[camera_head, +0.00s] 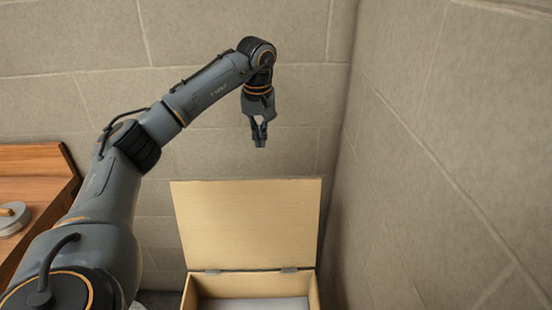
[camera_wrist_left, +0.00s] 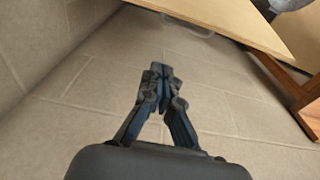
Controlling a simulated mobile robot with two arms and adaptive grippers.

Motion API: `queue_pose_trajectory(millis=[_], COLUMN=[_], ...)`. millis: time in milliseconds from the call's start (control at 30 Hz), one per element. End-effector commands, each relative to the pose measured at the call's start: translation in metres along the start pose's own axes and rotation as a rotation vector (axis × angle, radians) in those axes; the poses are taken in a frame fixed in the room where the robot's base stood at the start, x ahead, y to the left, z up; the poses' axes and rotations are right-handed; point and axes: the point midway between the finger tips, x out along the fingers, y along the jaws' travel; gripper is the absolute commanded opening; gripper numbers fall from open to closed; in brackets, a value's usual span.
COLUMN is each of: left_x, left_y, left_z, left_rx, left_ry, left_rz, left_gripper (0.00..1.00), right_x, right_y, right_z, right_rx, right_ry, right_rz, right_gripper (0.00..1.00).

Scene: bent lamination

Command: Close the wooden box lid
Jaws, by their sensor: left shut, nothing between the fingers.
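The wooden box (camera_head: 188,292) stands at the bottom centre of the head view, partly cut off by the frame edge. Its pale wooden lid (camera_head: 247,224) is open and stands up at the back, held by two hinges (camera_head: 289,270). My left gripper (camera_head: 259,143) is shut and empty, pointing down, above the lid's top edge in the picture and apart from it. In the left wrist view the shut gripper (camera_wrist_left: 158,72) shows with its fingertips together. A pale wooden panel (camera_wrist_left: 220,22), apparently the lid, crosses the top of that view. My right gripper is not seen.
A wooden table (camera_head: 40,175) with a round grey object (camera_head: 12,220) stands at the left. Stone-block walls rise behind the box (camera_head: 200,110) and close along its right side (camera_head: 430,150). The space above the box is free.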

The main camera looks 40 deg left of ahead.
Motion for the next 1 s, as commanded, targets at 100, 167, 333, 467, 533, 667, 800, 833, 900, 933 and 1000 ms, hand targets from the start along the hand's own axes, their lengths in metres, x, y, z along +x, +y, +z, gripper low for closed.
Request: queue_pose_trajectory(millis=[100,167,333,467,533,667,800,833,900,933,1000], left_x=[0.007,0.015,0.047,0.076,0.091,0.092,0.087,0.087,0.087,0.086,0.086], left_y=[0.000,-0.001,-0.001,-0.001,-0.001,0.000,0.000,0.000,0.000,0.000,0.000], left_z=[0.000,0.000,0.001,0.001,0.001,0.012,0.027,0.030,0.034,0.036,0.037], left_rx=[0.000,0.000,0.000,0.000,0.001,0.005,0.002,0.003,0.001,0.001,0.000], left_ry=[-0.002,-0.003,-0.005,-0.006,-0.005,0.001,-0.001,-0.001,-0.001,-0.001,-0.001], left_rz=[-0.002,-0.003,-0.005,-0.005,-0.004,0.000,-0.001,-0.001,-0.001,-0.001,-0.001], left_gripper=[0.00,0.00,0.00,0.00,0.00,0.00,0.00,0.00,0.00,0.00,0.00], right_x=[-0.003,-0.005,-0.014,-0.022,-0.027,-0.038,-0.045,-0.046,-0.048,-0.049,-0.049], right_y=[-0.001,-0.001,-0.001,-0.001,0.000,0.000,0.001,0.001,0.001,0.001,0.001], right_z=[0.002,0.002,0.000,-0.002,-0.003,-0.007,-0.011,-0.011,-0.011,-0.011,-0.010], right_rx=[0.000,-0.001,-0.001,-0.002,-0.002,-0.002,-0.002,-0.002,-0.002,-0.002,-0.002], right_ry=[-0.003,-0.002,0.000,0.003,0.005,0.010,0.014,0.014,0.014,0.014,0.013], right_rz=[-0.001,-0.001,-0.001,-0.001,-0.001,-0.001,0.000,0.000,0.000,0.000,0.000], right_gripper=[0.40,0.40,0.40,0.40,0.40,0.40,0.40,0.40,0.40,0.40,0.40])
